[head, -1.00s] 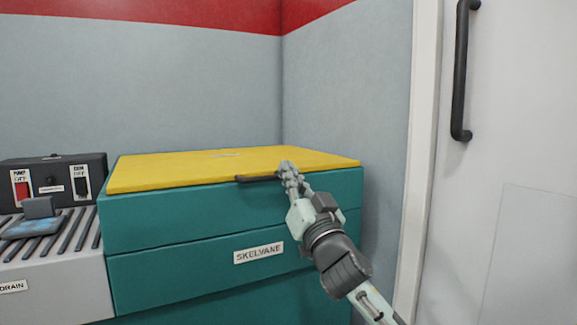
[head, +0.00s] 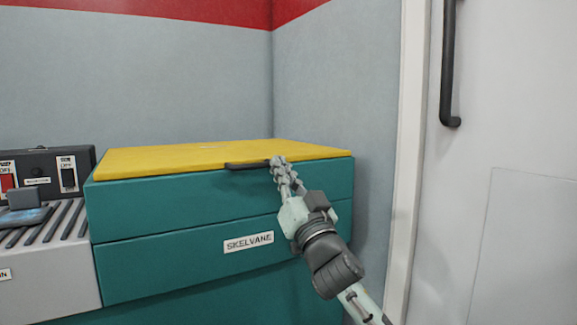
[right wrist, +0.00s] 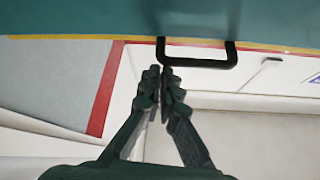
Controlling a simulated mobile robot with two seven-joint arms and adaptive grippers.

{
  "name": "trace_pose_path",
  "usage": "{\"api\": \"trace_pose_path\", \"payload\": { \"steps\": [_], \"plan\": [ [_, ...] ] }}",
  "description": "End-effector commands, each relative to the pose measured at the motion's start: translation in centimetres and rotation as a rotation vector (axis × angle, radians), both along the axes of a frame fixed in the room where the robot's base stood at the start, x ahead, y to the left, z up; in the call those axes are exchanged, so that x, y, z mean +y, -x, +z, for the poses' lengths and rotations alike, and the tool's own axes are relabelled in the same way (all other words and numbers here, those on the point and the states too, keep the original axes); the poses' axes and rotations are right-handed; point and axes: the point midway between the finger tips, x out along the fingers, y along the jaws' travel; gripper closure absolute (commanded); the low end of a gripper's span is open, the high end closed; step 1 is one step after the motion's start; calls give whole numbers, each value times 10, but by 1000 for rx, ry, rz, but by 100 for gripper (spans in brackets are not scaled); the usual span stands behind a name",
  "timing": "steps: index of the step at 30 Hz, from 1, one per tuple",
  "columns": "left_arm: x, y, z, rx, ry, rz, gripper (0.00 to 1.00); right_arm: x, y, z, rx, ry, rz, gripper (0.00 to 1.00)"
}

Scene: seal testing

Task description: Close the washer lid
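The washer is a teal box (head: 180,210) with a flat yellow lid (head: 190,155) on top. The lid lies level on the body, with no gap visible along its front edge. A dark handle (head: 245,166) sticks out at the lid's front edge and also shows in the right wrist view (right wrist: 205,66). My right gripper (head: 277,161) has its fingertips at the handle's right end. In the right wrist view its fingers (right wrist: 163,76) are drawn together, tips at one end of the handle; I cannot tell whether they touch it. My left gripper is not in view.
A grey unit with a slatted top (head: 50,225) and a dark switch box (head: 42,168) stands left of the washer. Walls close in behind and to the right. A white door with a black handle (head: 449,70) is at the right.

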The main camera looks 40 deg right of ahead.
Motion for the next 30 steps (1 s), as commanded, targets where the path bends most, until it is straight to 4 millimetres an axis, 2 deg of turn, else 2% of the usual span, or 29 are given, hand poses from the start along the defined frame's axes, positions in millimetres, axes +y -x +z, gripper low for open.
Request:
{"api": "trace_pose_path", "payload": {
  "steps": [1,15,21,28,30],
  "plan": [
    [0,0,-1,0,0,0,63,2,1,-15,21,-14,5,100],
    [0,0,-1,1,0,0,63,25,81,-52,3,-4,-2,100],
    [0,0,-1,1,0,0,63,30,94,-57,-3,1,-2,100],
    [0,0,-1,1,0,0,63,31,95,-57,-4,4,0,100],
    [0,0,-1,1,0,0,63,36,93,-58,-4,9,13,100]
  ]
}}
